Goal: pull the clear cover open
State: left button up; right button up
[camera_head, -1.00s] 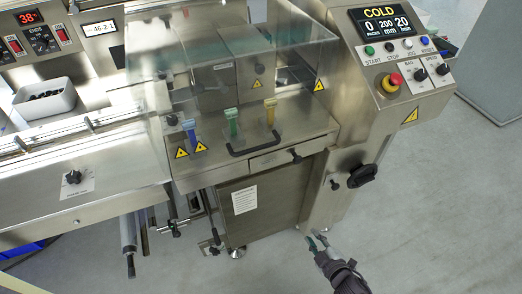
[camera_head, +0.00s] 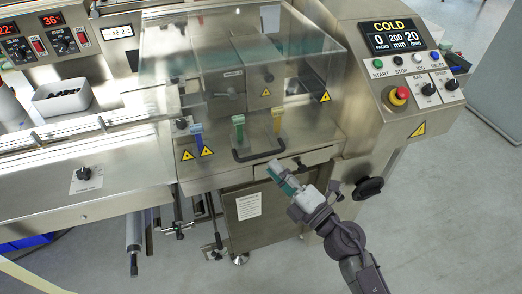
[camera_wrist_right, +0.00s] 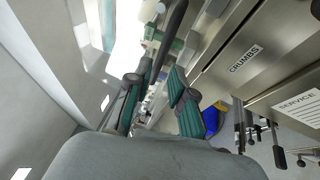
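The clear cover (camera_head: 190,80) is a see-through box over the middle of the machine and looks shut. Its black bow handle (camera_head: 258,154) sits on the lower front edge, above a drawer. My right gripper (camera_head: 278,172) is just below and right of the handle, its fingers pointing up at it. In the right wrist view, the fingers (camera_wrist_right: 158,95) are apart, and a dark bar (camera_wrist_right: 173,35), apparently the handle, shows ahead in line with the gap. I cannot tell if they touch. My left gripper is not in view.
The crumbs drawer (camera_head: 296,163) with a small knob lies right beside my gripper. A black knob (camera_head: 368,188) sticks out to the right. The control panel (camera_head: 402,55) with a red emergency button (camera_head: 398,96) stands at the right. Open floor (camera_head: 440,220) lies in front.

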aim_at(261, 155)
jog(key=x, duration=0.6)
grip_shut()
jog(key=shift+d, duration=0.1)
